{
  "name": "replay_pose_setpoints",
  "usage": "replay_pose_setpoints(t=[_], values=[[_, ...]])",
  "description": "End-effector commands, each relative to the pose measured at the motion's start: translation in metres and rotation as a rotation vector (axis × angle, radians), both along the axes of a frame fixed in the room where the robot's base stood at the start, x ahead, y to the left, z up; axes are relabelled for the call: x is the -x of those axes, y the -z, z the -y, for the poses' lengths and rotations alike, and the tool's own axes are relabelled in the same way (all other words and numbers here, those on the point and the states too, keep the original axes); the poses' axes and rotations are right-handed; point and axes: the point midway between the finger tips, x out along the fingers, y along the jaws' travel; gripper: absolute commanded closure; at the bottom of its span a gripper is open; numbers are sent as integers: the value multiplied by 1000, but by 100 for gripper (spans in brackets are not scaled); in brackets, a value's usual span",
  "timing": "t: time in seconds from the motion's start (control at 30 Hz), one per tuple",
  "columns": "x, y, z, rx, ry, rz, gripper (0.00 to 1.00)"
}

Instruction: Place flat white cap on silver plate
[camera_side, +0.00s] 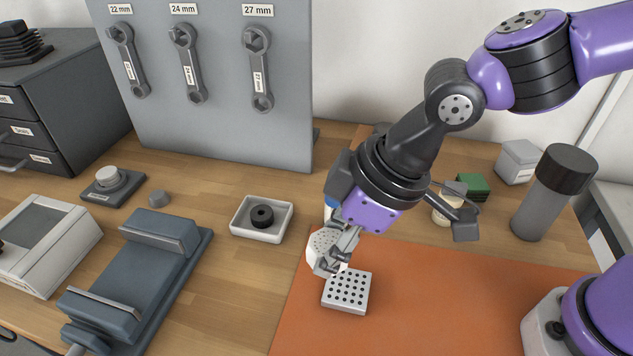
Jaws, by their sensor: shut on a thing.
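The flat white cap (318,246), a pale round piece with small dots on its face, is held tilted on edge in my gripper (333,260). The fingers are shut on it and hide part of its right side. The silver plate (346,304), a small square block with a grid of dark holes, lies on the orange mat just below and slightly right of the cap. The cap's lower edge looks close to the plate's upper left corner. I cannot tell whether they touch.
The orange mat (440,310) is clear right of the plate. A white tray with a black ring (262,217) stands left. A grey vise (135,270) is farther left. A dark grey cylinder (550,195), green block (473,186) and wrench board (215,120) stand behind.

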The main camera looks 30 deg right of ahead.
Motion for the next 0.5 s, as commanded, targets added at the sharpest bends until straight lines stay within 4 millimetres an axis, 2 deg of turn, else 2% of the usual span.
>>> replay_pose_setpoints(t=[0.03,0.17,0.3,0.5], values=[[1,1,13,-1,17,2,83],[5,13,30,-1,34,-2,83],[6,38,33,0,35,-4,83],[6,65,33,1,35,-5,83]])
